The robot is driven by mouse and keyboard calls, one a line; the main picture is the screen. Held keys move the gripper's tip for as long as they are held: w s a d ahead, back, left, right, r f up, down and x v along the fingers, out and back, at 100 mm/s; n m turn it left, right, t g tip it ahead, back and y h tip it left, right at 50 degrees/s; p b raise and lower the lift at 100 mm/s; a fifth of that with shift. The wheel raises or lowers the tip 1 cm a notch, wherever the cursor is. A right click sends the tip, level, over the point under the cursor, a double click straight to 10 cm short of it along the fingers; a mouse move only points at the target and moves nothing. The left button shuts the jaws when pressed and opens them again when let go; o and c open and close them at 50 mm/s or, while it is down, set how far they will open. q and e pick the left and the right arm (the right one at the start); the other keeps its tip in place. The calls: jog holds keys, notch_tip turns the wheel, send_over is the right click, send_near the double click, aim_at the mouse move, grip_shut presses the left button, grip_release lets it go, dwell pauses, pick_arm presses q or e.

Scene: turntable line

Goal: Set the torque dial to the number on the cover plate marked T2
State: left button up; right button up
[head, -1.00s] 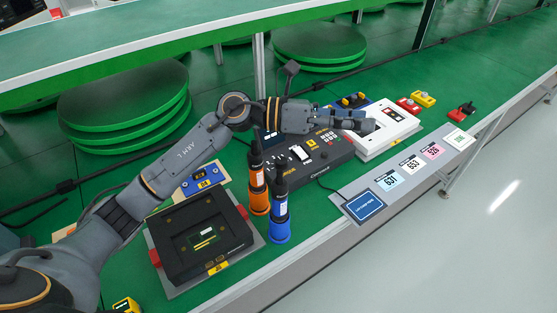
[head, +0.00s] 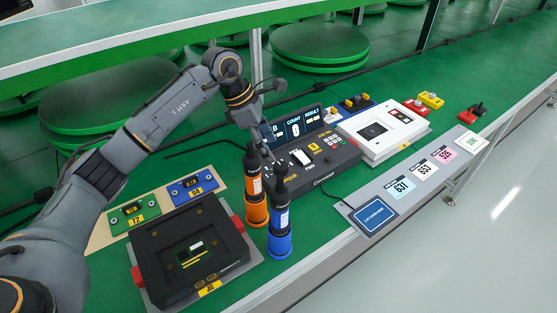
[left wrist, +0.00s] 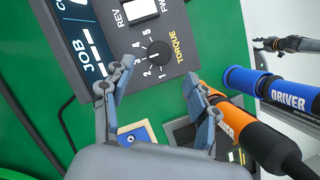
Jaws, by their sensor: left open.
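The torque dial (left wrist: 159,54) is a black knob on the dark console, ringed by the numbers 1 to 5, with TORQUE printed beside it. Its pointer is too small to read surely. My left gripper (left wrist: 151,84) is open and empty, its fingers to either side below the dial in the left wrist view, apart from it. In the head view the left gripper (head: 266,151) hangs over the console's left part, partly behind the driver tops. The green cover plate marked T2 (head: 135,212) lies at the left; its number is too small to read. My right gripper (left wrist: 278,44) shows small at the wrist view's right edge.
An orange driver (head: 257,205) and a blue driver (head: 279,226) stand upright in front of the console (head: 322,172). A black fixture (head: 185,250) is at front left. A blue plate (head: 193,187) lies beside T2. A white device (head: 398,139) is right of the console.

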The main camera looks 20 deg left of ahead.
aim_at(281, 165)
pick_arm(q)
jog(key=x, duration=0.6)
jog(key=shift+w+d+f, duration=0.1)
jog(key=shift+d+f, duration=0.15)
jog(key=shift+f, duration=0.05)
jog(key=c, duration=1.2)
jog(key=shift+o, duration=0.2)
jog(key=shift+a+n, duration=0.1)
jog(key=shift+n, duration=0.3)
jog(key=n+t, duration=0.1)
jog(key=n, duration=0.2)
jog(key=shift+t+y, duration=0.3)
jog(key=shift+y, duration=0.1)
jog(key=shift+s+n+t+y, duration=0.1)
jog(key=shift+n+t+y, duration=0.15)
jog(key=shift+n, duration=0.75)
jog(key=shift+s+n+t+y, duration=0.15)
jog(key=shift+n+y, duration=0.1)
jog(key=shift+n, duration=0.75)
